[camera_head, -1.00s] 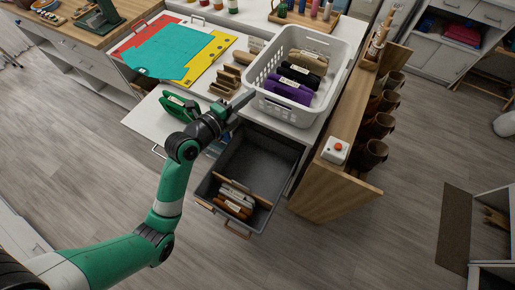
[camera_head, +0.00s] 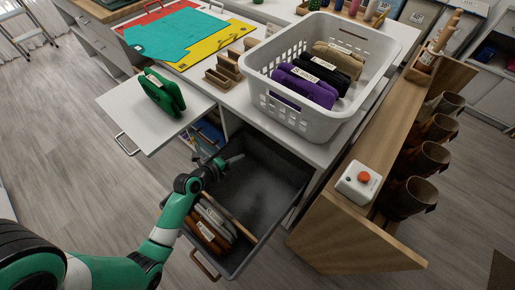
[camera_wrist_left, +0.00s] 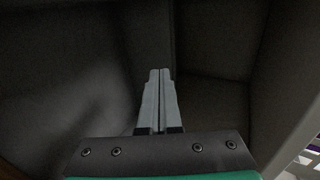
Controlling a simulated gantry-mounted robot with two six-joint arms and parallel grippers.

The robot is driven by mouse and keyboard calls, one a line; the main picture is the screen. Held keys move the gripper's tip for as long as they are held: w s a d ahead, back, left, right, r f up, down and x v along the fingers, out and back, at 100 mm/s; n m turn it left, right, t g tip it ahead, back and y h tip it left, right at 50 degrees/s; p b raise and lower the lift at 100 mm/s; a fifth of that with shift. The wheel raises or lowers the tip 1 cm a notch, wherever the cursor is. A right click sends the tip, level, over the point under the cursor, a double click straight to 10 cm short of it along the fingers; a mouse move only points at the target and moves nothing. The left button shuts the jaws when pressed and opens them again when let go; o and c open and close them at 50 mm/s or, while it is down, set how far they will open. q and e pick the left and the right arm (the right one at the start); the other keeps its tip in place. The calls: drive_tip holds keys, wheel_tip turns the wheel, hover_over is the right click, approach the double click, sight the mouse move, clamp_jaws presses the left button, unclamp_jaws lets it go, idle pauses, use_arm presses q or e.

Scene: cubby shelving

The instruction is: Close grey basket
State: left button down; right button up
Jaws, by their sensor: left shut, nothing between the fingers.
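The grey basket (camera_head: 287,204) is a dark grey pull-out drawer below the white counter. It stands pulled out, with a wooden divider and several labelled bundles (camera_head: 212,228) at its front and a wooden handle (camera_head: 203,266) on its front face. My left gripper (camera_head: 238,158) is at the basket's left side, over its inside, with shut, empty fingers. In the left wrist view the shut fingers (camera_wrist_left: 160,78) point at dark walls and a corner, which look like the basket's inside. I cannot tell whether they touch. My right gripper is not in view.
A white laundry basket (camera_head: 318,125) with rolled cloths stands on the counter. A white pull-out board (camera_head: 131,107) with a green bundle (camera_head: 162,93) juts out at left. A wooden side panel (camera_head: 350,235) with a red-button box (camera_head: 358,184) stands at right.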

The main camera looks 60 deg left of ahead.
use_arm(q)
drive_tip(key=b, duration=0.3)
approach(261, 145)
wheel_tip(261, 145, down, 3)
drive_tip(key=w, duration=0.2)
drive_tip(key=w+a+b, duration=0.1)
drive_tip(key=w, duration=0.1)
drive_tip(key=shift+w+a+b, duration=0.1)
drive_tip(key=shift+w+b, duration=0.2)
drive_tip(key=shift+w+a+r, duration=0.15)
drive_tip(key=shift+w, duration=0.15)
